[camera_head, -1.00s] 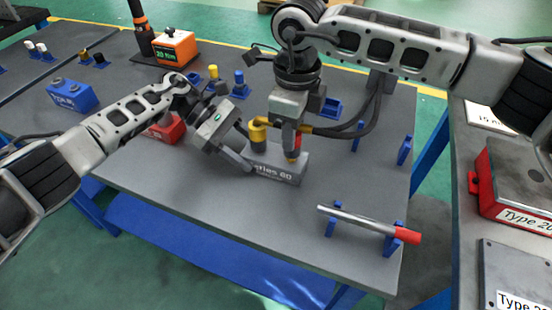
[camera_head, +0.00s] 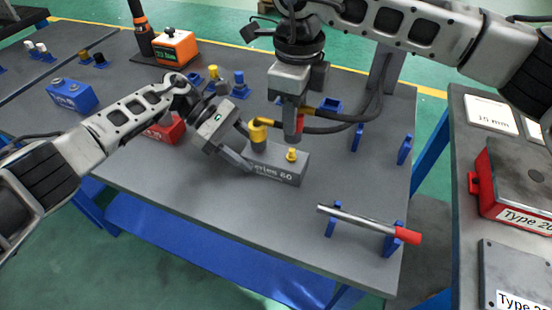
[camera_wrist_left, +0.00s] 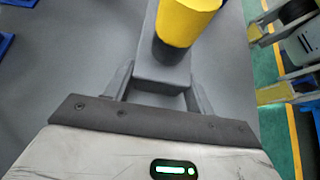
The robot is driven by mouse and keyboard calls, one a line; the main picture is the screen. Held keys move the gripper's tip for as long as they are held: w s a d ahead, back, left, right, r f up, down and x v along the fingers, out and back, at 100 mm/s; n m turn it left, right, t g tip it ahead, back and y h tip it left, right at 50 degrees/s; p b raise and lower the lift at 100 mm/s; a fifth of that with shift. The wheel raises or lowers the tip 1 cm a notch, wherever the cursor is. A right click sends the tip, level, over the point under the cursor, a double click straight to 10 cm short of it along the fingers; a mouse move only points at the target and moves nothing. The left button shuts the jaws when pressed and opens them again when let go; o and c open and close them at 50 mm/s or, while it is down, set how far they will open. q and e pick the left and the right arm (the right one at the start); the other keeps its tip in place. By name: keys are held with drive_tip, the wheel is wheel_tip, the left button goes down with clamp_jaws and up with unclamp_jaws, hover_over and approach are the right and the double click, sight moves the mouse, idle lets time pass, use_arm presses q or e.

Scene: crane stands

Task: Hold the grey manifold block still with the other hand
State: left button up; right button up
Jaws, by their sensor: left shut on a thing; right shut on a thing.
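The grey manifold block (camera_head: 275,178), with white lettering on its front, sits on the grey table. A larger yellow fitting (camera_head: 258,132) stands on its left part and a small yellow fitting (camera_head: 291,155) on its right part. My left gripper (camera_head: 245,158) is shut on the block's left end. In the left wrist view its fingers (camera_wrist_left: 158,96) lie on both sides of the block (camera_wrist_left: 160,72), below the yellow fitting (camera_wrist_left: 185,22).
A rod with a red end (camera_head: 360,220) rests on blue stands at the front right. A red block (camera_head: 165,130), a blue block (camera_head: 72,95) and an orange box (camera_head: 175,47) stand left and behind. The front middle of the table is clear.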

use_arm(q)
drive_tip(key=o, duration=1.3)
drive_tip(key=shift+c, duration=0.2)
use_arm(e)
drive_tip(key=shift+r+p, duration=1)
drive_tip(key=shift+r, duration=1.05)
use_arm(q)
drive_tip(key=d+r+v, duration=0.1)
drive_tip(key=v, duration=1.2)
drive_tip(key=shift+r, duration=0.25)
drive_tip(key=shift+s, duration=0.1)
